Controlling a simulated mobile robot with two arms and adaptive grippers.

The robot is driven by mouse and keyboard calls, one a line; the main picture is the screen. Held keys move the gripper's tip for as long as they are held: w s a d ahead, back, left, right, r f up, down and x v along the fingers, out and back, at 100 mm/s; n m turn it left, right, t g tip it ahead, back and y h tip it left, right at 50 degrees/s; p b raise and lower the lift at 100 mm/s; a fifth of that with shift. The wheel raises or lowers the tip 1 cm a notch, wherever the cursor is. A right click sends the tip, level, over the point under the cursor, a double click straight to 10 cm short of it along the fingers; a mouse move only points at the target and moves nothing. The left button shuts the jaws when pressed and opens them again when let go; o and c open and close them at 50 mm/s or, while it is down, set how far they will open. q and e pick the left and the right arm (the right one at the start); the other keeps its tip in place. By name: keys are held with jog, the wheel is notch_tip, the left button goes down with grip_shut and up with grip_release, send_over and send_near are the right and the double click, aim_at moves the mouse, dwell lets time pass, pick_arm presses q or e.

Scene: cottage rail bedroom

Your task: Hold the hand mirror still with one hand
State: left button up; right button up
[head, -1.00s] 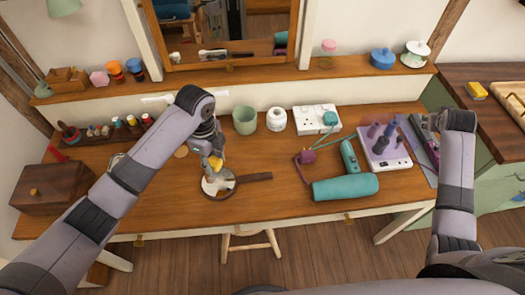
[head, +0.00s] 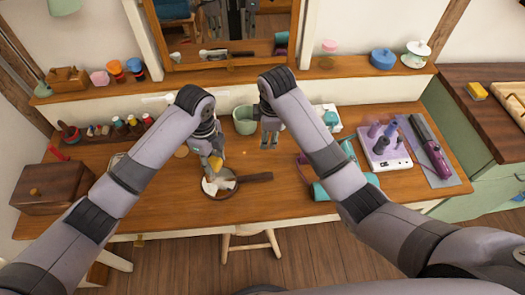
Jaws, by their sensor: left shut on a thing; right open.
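The hand mirror (head: 253,178) lies on the wooden dressing table, its round dark-rimmed glass to the left and its brown handle pointing right. My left gripper (head: 213,178) is over the round part, pointing down, and is shut on the mirror. Its fingers and reflection hide some of the glass and rim. My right gripper (head: 269,146) is open and empty, fingers down, above the table just right of the green cup and behind the mirror's handle. It is apart from the mirror.
A green cup (head: 244,119) stands between my two grippers. My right arm partly hides a teal hair dryer (head: 320,191) and a power strip. A white roller set (head: 383,148) and a purple styling iron (head: 430,146) lie at right. A brown box (head: 53,187) stands at left.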

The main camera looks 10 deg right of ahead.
jog(key=n+g, duration=0.1)
jog(key=g, duration=0.1)
send_over(263, 176)
jog(key=f, duration=0.2)
notch_tip(263, 176, down, 12)
jog(key=shift+r, duration=0.15)
jog(key=shift+c, duration=0.6)
grip_shut()
dwell(0.9)
